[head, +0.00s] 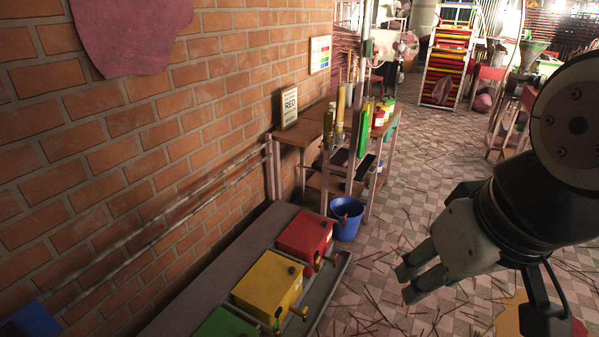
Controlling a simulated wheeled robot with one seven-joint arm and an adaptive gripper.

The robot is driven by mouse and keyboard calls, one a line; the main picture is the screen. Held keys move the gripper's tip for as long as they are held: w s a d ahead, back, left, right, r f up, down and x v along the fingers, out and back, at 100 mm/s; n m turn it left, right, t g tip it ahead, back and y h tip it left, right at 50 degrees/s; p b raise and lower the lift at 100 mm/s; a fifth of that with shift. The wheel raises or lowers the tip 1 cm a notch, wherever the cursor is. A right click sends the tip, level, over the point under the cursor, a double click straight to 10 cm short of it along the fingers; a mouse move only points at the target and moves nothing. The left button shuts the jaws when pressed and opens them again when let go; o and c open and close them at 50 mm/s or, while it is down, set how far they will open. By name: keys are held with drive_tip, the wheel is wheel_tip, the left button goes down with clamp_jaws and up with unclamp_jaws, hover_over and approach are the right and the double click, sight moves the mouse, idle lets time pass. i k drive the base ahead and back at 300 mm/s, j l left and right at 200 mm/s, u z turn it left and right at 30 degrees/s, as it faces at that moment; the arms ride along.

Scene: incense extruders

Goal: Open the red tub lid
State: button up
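The red tub (304,233) stands at the far end of a row of tubs on a low grey ledge along the brick wall. Its red top looks closed, with a small dark knob near the right corner and a tap on its front. My gripper (408,283) is at the right, over the floor, to the right of the red tub and clear of it. Its two fingers point left and stand apart with nothing between them.
A yellow tub (267,281) and a green tub (226,323) stand nearer on the ledge. A blue bucket (346,222) is on the floor just beyond the red tub. A wooden table (303,131) stands behind. The tiled floor is littered with thin sticks.

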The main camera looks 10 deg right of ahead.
sight(305, 233)
drive_tip(key=i+l+u, duration=0.1)
drive_tip(key=i+l, duration=0.25)
drive_tip(key=i+l+u, duration=0.1)
drive_tip(key=i+l, duration=0.3)
drive_tip(key=i+l+u, duration=0.15)
drive_tip(key=i+l, duration=0.25)
drive_tip(key=i+l+u, duration=0.1)
drive_tip(key=i+l, duration=0.2)
drive_tip(key=l, duration=0.2)
drive_tip(key=i+l+u, duration=0.1)
drive_tip(key=i+l, duration=0.25)
drive_tip(key=i+l+u, duration=0.1)
drive_tip(key=i+l, duration=0.2)
drive_tip(key=l, duration=0.35)
